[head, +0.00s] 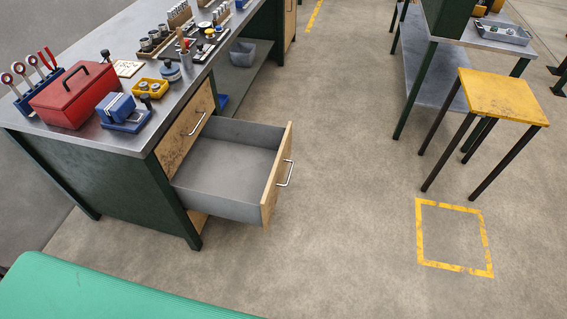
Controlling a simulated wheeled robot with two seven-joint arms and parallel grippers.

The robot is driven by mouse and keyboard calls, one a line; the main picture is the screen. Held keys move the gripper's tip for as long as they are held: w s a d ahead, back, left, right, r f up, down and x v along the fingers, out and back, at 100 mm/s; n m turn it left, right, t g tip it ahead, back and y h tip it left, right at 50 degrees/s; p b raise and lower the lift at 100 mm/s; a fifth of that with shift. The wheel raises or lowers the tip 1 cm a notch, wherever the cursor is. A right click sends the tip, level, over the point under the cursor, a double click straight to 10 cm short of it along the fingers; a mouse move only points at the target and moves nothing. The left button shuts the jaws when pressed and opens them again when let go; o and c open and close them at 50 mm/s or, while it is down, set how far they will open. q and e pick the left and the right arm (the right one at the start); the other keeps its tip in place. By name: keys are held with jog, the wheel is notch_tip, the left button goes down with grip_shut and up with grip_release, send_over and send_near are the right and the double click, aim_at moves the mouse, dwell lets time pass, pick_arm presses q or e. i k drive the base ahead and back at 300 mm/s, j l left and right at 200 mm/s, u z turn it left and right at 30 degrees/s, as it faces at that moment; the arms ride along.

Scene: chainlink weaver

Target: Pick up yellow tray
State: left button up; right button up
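A small yellow tray (141,93) sits on the grey workbench top, near the bench's front edge. It holds several small dark parts. It stands between a blue device (120,112) and a dark round-based item with a blue body (170,72). Neither of my grippers shows in the head view.
An open, empty drawer (225,165) juts out from the workbench (85,143) below the tray. A red toolbox (72,95) stands left of the tray. A yellow-topped stool (503,95) is at the right. A green surface (100,290) fills the lower left. The middle floor is clear.

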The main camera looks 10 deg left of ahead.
aim_at(150, 88)
jog(key=u, duration=1.3)
jog(key=i+l, duration=0.1)
jog(key=i, duration=0.15)
